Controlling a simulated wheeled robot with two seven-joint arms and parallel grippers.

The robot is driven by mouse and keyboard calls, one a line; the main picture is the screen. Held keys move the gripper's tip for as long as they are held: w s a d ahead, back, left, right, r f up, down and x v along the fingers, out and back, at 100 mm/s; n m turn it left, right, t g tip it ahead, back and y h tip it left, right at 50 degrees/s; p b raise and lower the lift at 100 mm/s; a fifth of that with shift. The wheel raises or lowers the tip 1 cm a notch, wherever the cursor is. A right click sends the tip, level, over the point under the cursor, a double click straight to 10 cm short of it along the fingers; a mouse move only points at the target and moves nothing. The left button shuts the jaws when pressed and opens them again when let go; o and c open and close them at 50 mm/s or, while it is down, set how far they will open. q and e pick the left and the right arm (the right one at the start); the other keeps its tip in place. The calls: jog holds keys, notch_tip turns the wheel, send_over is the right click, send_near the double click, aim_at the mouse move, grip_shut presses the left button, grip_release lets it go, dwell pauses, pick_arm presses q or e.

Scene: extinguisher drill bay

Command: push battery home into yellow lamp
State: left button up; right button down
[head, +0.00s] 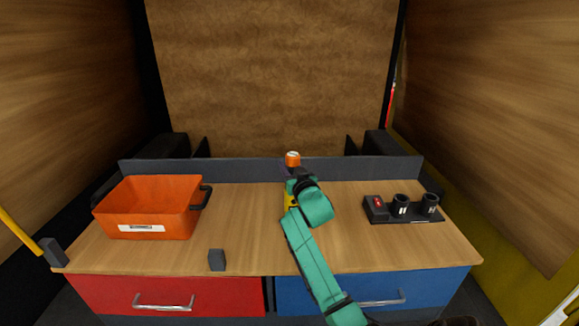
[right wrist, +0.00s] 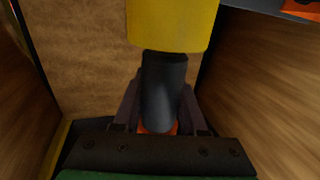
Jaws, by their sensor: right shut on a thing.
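The battery is a dark cylinder (right wrist: 163,90) with an orange end. In the head view its orange end with a pale top (head: 292,159) shows above my right gripper (head: 297,172). In the right wrist view, my right gripper (right wrist: 158,115) is shut on it, a finger on each side. The yellow lamp (right wrist: 172,25) is at the battery's other end. In the head view only a little of the lamp (head: 289,200) shows beside my arm, below the gripper. The battery lines up with the lamp; I cannot tell how deep it sits. My left gripper is not in view.
An orange bin (head: 185,224) stands on the left of the wooden bench. A black holder (head: 405,216) with a red switch and two dark cylinders is on the right. A small dark block (head: 217,260) stands near the front edge. A grey backboard (head: 235,171) runs behind.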

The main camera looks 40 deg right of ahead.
jog(key=shift+f+b, duration=1.1)
jog(key=shift+f, duration=0.6)
dwell(0.5)
jog(key=shift+f, duration=0.35)
jog(key=shift+f+b, duration=0.3)
jog(key=shift+b, duration=0.15)
jog(key=shift+r, duration=0.15)
jog(key=shift+r+p, duration=0.2)
jog(key=shift+p, duration=0.3)
jog(key=shift+f, duration=0.4)
jog(key=shift+c, duration=1.9)
grip_release()
jog(key=shift+r, duration=0.1)
